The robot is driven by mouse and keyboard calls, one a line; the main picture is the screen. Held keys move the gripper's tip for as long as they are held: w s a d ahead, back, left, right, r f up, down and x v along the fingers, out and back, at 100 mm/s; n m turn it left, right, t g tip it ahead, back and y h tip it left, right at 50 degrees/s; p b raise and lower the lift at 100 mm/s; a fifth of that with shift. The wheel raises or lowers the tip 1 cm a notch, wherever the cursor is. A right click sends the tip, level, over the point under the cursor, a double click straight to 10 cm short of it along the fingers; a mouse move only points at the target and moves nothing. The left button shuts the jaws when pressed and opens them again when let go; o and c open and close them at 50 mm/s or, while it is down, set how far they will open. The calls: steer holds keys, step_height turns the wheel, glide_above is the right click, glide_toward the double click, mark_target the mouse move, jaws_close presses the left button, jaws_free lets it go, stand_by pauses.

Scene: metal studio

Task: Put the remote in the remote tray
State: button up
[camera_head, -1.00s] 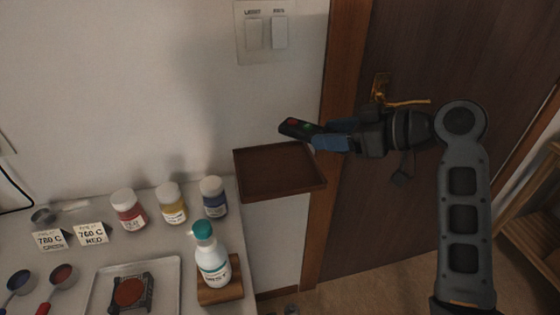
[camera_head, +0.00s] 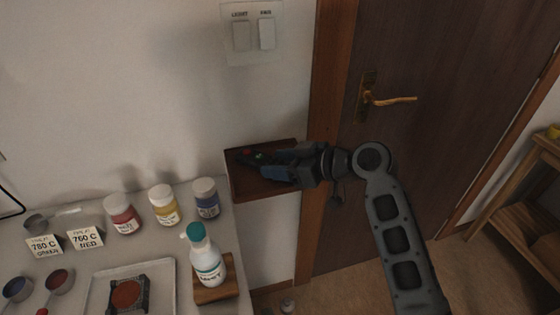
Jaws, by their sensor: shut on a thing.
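The remote (camera_head: 250,156) is a small black handset with a red and a green button. It shows over the far left part of the remote tray (camera_head: 262,189), a shallow brown wooden tray on the wall beside the door frame. My gripper (camera_head: 274,162) has dark blue fingers and is shut on the remote's right end, reaching in from the right. The fingers and remote cover much of the tray's inside. I cannot tell whether the remote touches the tray floor.
A door with a brass handle (camera_head: 390,101) stands at the right. Light switches (camera_head: 252,35) are above the tray.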

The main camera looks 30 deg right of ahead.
steer(key=shift+f, duration=0.15)
steer(key=o, duration=1.1)
steer(key=shift+r, duration=0.25)
steer(key=b+v, duration=0.1)
steer(key=v, duration=1.1)
steer(key=shift+f, duration=0.15)
